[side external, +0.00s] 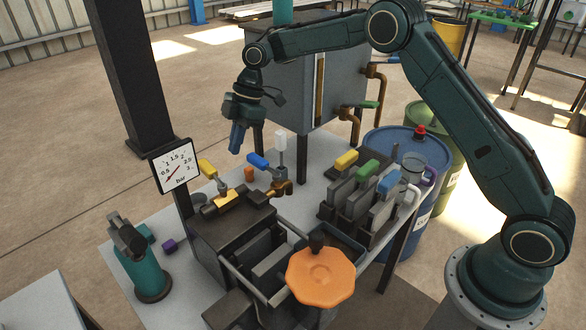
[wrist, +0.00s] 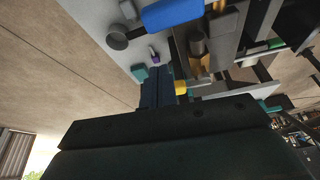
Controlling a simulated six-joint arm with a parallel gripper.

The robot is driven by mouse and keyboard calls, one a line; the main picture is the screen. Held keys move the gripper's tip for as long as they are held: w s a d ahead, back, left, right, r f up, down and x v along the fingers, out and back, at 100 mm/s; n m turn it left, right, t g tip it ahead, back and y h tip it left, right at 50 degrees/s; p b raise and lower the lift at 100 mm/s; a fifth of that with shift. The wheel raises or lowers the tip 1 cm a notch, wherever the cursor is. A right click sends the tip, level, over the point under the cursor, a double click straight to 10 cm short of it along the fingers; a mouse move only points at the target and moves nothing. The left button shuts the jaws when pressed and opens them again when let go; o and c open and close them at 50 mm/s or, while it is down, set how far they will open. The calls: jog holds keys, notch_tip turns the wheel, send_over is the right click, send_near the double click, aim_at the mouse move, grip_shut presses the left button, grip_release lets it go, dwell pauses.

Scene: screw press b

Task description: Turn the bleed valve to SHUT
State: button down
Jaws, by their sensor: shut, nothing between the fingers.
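Two lever valves stand on the dark press body in the side external view. One has a yellow handle (side external: 207,168) on a brass fitting (side external: 228,200). The other has a blue handle (side external: 258,160) beside a brass tap (side external: 282,187). No label is readable, so I cannot tell which is the bleed valve or where SHUT lies. My gripper (side external: 236,150) points down above and between the two handles, apart from both. Its blue fingers are together and empty. In the wrist view the fingers (wrist: 157,85) show with a large blue bar (wrist: 172,14) at the top and a yellow piece (wrist: 181,88) beside them.
A pressure gauge (side external: 175,168) stands left of the valves. A white-topped upright (side external: 280,143) rises just right of the blue handle. An orange handwheel (side external: 320,276) is at the front, and a rack with yellow, green and blue handles (side external: 367,170) stands to the right.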

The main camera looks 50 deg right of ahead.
aim_at(209, 162)
jog(key=shift+w+a+f, duration=0.1)
jog(key=shift+a+f, duration=0.15)
jog(key=shift+a, duration=0.5)
jog(key=shift+w+a+f, duration=0.1)
jog(key=shift+a+f, duration=0.15)
jog(key=shift+a, duration=0.5)
jog(key=shift+w+a+f, duration=0.1)
jog(key=shift+a+f, duration=0.15)
jog(key=shift+a, duration=0.5)
jog(key=shift+w+a, duration=0.25)
jog(key=shift+a, duration=0.75)
